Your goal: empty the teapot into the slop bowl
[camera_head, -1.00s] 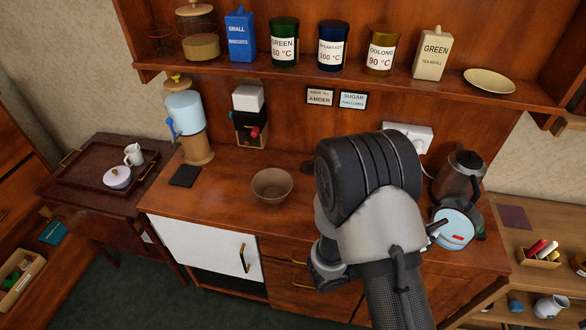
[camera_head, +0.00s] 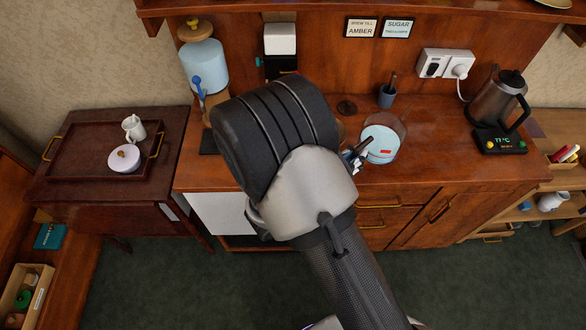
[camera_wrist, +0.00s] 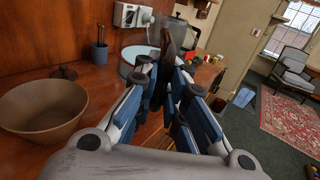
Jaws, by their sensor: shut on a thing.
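The teapot (camera_head: 380,143) shows as clear glass with a pale blue round part and a small red mark, right of my arm in the head view. It also shows beyond my fingers in the wrist view (camera_wrist: 134,54). My gripper (camera_head: 352,157) is shut on its dark handle (camera_wrist: 172,50). I cannot tell whether the pot touches the counter. The slop bowl (camera_wrist: 38,108) is a wide brown bowl standing on the counter, left of my gripper in the wrist view. It looks empty where its inside shows. My arm hides most or all of it in the head view.
A dark kettle (camera_head: 497,97) stands on its base at the counter's right. A small cup with a utensil (camera_head: 386,97) and a dark round thing (camera_head: 347,107) stand near the back wall. A water dispenser (camera_head: 204,66) is at left. The right front counter is clear.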

